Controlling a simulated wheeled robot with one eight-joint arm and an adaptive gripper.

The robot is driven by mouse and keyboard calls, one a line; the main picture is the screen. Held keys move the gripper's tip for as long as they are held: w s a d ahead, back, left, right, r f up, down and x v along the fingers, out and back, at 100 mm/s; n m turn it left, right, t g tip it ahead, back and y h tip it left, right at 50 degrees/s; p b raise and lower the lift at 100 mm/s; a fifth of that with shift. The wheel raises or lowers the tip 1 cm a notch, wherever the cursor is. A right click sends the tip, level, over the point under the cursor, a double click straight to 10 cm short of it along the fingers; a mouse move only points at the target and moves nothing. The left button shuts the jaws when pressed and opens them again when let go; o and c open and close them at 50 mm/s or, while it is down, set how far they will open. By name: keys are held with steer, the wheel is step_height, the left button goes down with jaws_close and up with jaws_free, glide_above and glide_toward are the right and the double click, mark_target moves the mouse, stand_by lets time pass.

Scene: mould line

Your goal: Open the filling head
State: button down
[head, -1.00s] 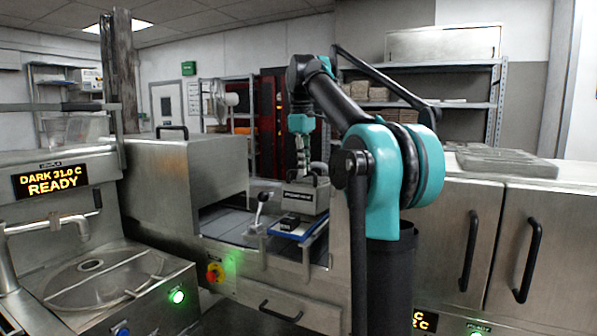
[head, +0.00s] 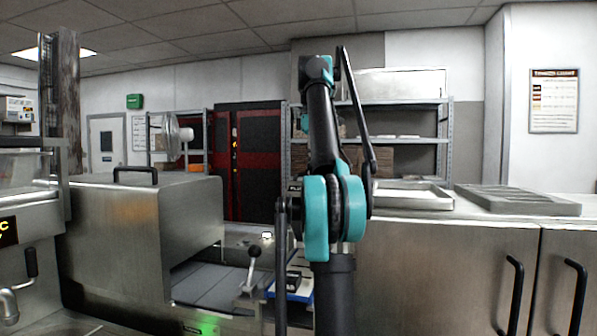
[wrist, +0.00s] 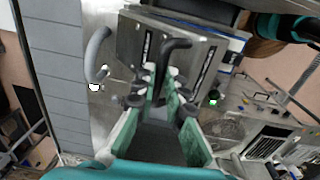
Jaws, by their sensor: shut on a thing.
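The filling head shows in the wrist view as a steel block (wrist: 187,62) with dark label strips and a black handle (wrist: 176,44). My gripper (wrist: 163,85) is shut on that handle, with a green-lined finger on either side. In the head view my arm hides the gripper and most of the filling head. A small dark label (head: 294,188), seemingly the head's, peeks out left of the arm, well above the blue tray (head: 292,295). This suggests the head is raised, but its exact tilt is hidden.
A ball-topped lever (head: 253,255) stands left of the blue tray. A steel housing (head: 140,235) with a grey conveyor (head: 210,285) is to the left. A steel cabinet (head: 430,270) with trays on top is close on the right.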

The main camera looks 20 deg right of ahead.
steer(key=shift+w+d+f, duration=0.2)
steer(key=shift+w+d, duration=0.25)
steer(key=shift+w, duration=0.1)
steer(key=shift+w+d+f, duration=0.15)
steer(key=shift+w+d, duration=0.25)
steer(key=shift+w, duration=0.15)
steer(key=c, duration=1.6)
jaws_free()
steer(key=shift+s+a, duration=0.1)
steer(key=shift+a, duration=0.05)
steer(key=shift+r, duration=0.1)
steer(key=shift+a, duration=0.1)
